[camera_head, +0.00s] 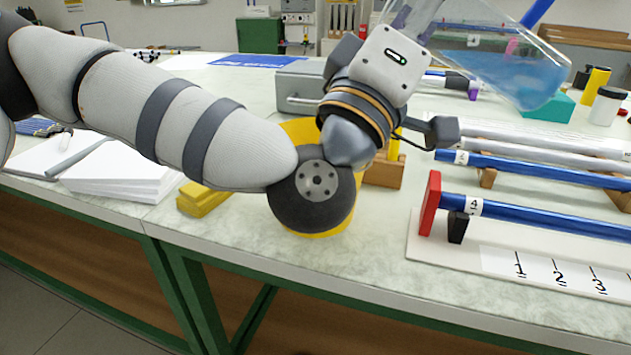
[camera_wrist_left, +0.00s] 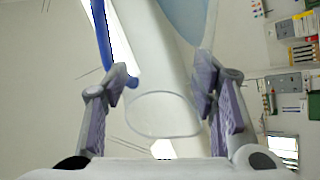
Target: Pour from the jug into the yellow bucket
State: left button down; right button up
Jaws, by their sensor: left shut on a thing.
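The jug (camera_head: 505,72) is clear, with pale blue liquid in it and a blue handle (camera_head: 537,12). It is held in the air, tilted, at the upper right of the head view; its top is cut off. My left gripper (camera_wrist_left: 165,80) is shut on the jug, whose clear wall shows between the fingers in the left wrist view. The yellow bucket (camera_head: 330,226) stands on the bench near its front edge, mostly hidden behind my left arm. Its inside is hidden, and no stream of liquid shows. My right gripper is not in view.
A white rack with blue rods (camera_head: 560,216) and a red end block (camera_head: 430,203) lies right of the bucket. Yellow blocks (camera_head: 203,197) and white paper stacks (camera_head: 110,178) lie to the left. A grey box (camera_head: 303,88) stands behind the bucket.

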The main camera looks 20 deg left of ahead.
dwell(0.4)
pick_arm(q)
jog(key=shift+f+n+t+y+b, duration=0.3)
jog(key=shift+n+y+b, duration=0.15)
jog(key=shift+n, duration=0.25)
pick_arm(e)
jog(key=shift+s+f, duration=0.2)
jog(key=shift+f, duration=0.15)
pick_arm(q)
jog(key=shift+f, duration=0.15)
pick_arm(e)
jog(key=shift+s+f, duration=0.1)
pick_arm(q)
jog(key=shift+a+f+n+y+b, duration=0.2)
jog(key=shift+n+y+b, duration=0.2)
jog(key=shift+n, duration=0.2)
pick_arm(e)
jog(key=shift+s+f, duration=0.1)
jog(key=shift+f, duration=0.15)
pick_arm(q)
jog(key=shift+f, duration=0.1)
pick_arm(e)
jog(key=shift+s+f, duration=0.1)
pick_arm(q)
jog(key=shift+f+n+t+y+b, duration=0.25)
jog(key=shift+n+t+y+b, duration=0.2)
jog(key=shift+n, duration=0.25)
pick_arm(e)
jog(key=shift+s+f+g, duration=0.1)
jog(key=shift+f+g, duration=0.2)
